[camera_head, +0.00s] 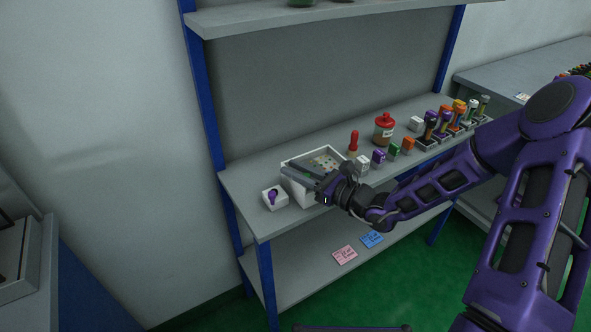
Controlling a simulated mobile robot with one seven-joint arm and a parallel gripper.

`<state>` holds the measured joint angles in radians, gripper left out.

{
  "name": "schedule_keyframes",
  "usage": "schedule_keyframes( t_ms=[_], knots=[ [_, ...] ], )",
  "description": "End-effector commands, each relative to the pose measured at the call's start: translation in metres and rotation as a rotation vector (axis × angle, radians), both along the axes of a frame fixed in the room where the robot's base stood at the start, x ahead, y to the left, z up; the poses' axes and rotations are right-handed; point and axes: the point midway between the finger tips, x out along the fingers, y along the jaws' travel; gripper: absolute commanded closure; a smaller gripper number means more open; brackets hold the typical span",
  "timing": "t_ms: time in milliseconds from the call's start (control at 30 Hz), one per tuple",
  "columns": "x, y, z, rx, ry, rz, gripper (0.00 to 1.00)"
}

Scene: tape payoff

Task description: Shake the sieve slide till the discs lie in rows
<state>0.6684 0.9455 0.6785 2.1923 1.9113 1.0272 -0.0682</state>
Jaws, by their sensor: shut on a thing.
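The sieve slide looks to be the white open box (293,188) near the left end of the grey shelf. Small coloured discs (323,163) show in its back right part, too small to tell whether they lie in rows. My gripper (305,172) reaches over the box from the right and covers its front and middle. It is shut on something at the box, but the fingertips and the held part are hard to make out.
A small white block with a purple knob (272,198) stands just left of the box. A red-handled tool (353,142), a red-lidded jar (384,129) and several small coloured blocks (393,149) stand to the right. Pink (344,254) and blue (371,239) cards lie on the lower shelf.

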Motion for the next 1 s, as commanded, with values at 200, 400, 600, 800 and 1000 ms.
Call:
schedule_keyframes(
  t_ms=[200, 400, 600, 800, 1000],
  knots=[
    [0.000, 0.000, 0.000, 0.000, 0.001, 0.000, 1.00],
    [0.000, 0.000, 0.000, 0.000, 0.001, 0.000, 1.00],
    [0.000, 0.000, 0.000, 0.000, 0.001, 0.000, 1.00],
    [0.005, -0.008, 0.002, -0.001, 0.001, -0.003, 1.00],
    [0.015, -0.023, 0.000, 0.001, 0.001, -0.001, 1.00]
  ],
)
